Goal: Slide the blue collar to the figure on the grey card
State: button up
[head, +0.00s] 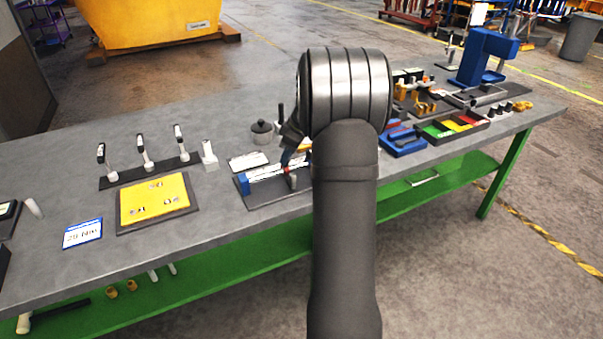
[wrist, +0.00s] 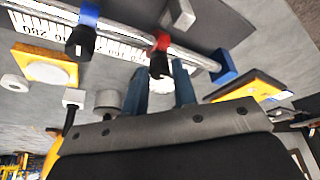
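The blue collar (wrist: 88,15) sits on a metal rail along a white scale at the top left of the wrist view, with a black knob on it. A red collar (wrist: 161,43), also with a black knob, is farther right on the rail. My gripper (wrist: 160,86) has its two blue fingers apart, with nothing held between them, just below the red collar's knob. In the head view my gripper (head: 287,156) is over the rail fixture, partly hidden by my arm.
A blue end block (wrist: 223,68) stands on the rail's right end in the wrist view. A yellow sheet on a dark tray (head: 188,208), a blue-bordered card (head: 82,234) and a lidded grey pot (head: 262,132) are on the bench.

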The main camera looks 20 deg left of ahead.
jog(key=s+d+r+n+t+h, duration=0.2)
jog(key=d+r+n+t+h, duration=0.15)
jog(key=r+n+h, duration=0.5)
jog(key=shift+n+g+y, duration=0.35)
jog(key=shift+n+y, duration=0.1)
jog(key=shift+y, duration=0.1)
jog(key=x, duration=1)
jog(key=d+x, duration=0.1)
jog(key=x, duration=0.4)
jog(key=shift+w+r, duration=0.1)
jog(key=shift+c, duration=0.3)
jog(key=shift+a, duration=0.15)
grip_shut()
